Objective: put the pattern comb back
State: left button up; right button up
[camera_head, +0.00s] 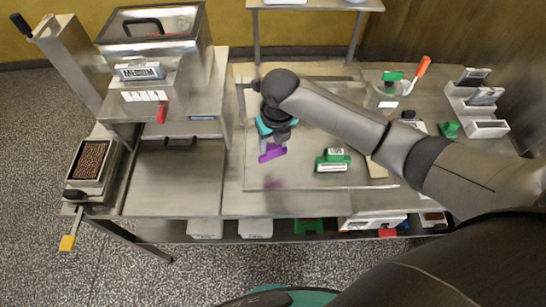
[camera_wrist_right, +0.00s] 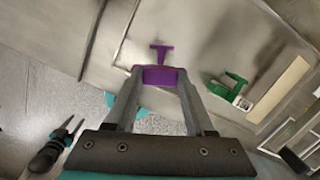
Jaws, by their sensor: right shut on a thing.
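A purple tool (camera_head: 271,153), which I take to be the pattern comb, hangs below my right gripper (camera_head: 276,142) over the left part of the large steel tray (camera_head: 310,183). In the right wrist view, the right gripper (camera_wrist_right: 156,78) is shut on its purple block (camera_wrist_right: 158,73), and a narrower T-shaped part (camera_wrist_right: 161,50) sticks out beyond the fingertips. A faint purple reflection shows on the steel below, apart from the tool, so it seems held above the surface.
A green labelled block (camera_head: 333,161) sits on the tray to the right and shows in the wrist view (camera_wrist_right: 232,92). The enrober machine (camera_head: 160,80) stands at the left.

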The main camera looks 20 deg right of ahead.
aim_at(274, 154)
jog(key=shift+f+b, duration=0.3)
jog(key=shift+f, duration=3.15)
jog(key=shift+f, duration=0.1)
jog(key=o, duration=1.3)
jog(key=shift+c, duration=0.2)
jog(key=shift+r, duration=0.3)
notch_tip(274, 154, up, 12)
jog(key=s+p, duration=0.1)
jog(key=s, duration=0.1)
jog(key=shift+f, duration=0.25)
